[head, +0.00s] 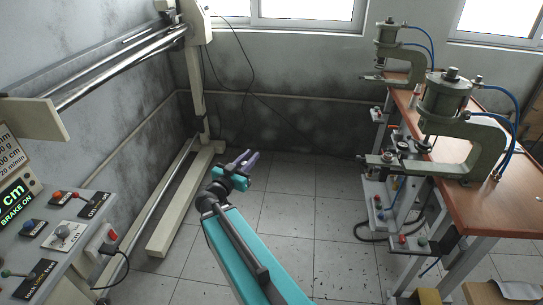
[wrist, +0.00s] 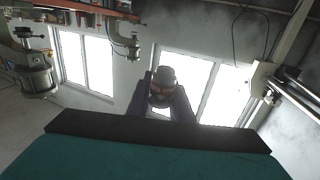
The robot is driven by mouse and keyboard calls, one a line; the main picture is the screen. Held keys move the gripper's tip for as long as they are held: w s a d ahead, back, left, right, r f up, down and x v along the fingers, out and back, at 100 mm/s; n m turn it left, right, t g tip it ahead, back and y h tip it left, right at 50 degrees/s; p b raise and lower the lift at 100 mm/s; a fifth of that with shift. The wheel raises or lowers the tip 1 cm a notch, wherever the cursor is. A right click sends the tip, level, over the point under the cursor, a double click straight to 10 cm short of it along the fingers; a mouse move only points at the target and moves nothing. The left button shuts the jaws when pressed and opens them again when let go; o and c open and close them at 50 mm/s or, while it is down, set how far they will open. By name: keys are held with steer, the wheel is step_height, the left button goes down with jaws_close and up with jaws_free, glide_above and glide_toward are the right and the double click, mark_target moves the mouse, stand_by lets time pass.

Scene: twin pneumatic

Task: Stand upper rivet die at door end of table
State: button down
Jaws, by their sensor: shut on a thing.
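My gripper (head: 247,157) is held out over the open floor in the head view, left of the table and well apart from it. The die is too small to make out in the head view. The brown-topped table (head: 485,190) stands at the right in the head view. Which end of it faces the door cannot be told, as no door shows.
Two pneumatic presses stand on the table, a near one (head: 447,115) and a far one (head: 388,50), with blue hoses. Control boxes hang at the table's left side. A cream frame (head: 197,90) and a control panel (head: 60,235) stand left. The tiled floor (head: 330,215) between is clear.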

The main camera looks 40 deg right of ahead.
steer(key=w+a+f+n+t+y+b, duration=0.1)
steer(key=a, duration=1)
steer(key=w+a+f+n+t+y+b, duration=0.1)
steer(key=w+a+f+t+b, duration=0.1)
steer(key=a, duration=1)
steer(key=w+a+f+n+t+b, duration=0.1)
steer(key=a+f+t+b, duration=0.1)
steer(key=a, duration=1)
steer(key=shift+w+n+y, duration=0.4)
steer(key=shift+d, duration=0.15)
